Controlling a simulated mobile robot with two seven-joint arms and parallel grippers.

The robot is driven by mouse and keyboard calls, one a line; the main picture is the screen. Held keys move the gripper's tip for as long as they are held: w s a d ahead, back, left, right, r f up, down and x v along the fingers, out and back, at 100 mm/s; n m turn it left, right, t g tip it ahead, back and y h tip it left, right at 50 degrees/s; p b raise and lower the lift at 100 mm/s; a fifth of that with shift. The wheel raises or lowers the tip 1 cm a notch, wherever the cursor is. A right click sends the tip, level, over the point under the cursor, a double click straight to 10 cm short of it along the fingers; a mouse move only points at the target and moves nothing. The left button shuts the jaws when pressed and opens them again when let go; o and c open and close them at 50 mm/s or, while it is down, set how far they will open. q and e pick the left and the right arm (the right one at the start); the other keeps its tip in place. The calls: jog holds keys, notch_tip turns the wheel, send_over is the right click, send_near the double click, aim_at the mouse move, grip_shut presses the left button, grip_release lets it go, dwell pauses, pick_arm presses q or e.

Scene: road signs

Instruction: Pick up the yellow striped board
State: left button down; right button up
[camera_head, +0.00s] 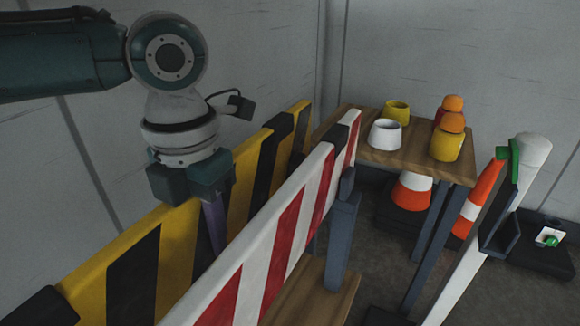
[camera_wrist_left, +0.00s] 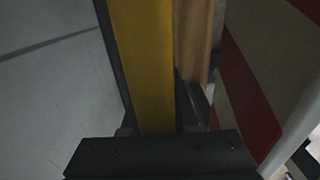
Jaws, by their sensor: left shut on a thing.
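The yellow and black striped board (camera_head: 182,246) stands on edge at the left in the head view, running from the lower left towards the back wall. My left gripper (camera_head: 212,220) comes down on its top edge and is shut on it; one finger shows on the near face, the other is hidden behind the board. In the left wrist view the yellow top edge (camera_wrist_left: 143,60) runs straight into the dark gripper body (camera_wrist_left: 160,155). The board is upright. Whether its lower edge touches anything is hidden. My right gripper is not in view.
A red and white striped board (camera_head: 285,225) stands close by on the right, nearly parallel. Behind it a wooden table (camera_head: 425,160) holds white, yellow and orange items. An orange cone (camera_head: 478,196) and a white post (camera_head: 500,220) stand at the right. The grey wall is close behind.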

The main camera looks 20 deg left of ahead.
pick_arm(q)
notch_tip(320, 180, up, 10)
jog(key=p, duration=0.3)
dwell(1.3)
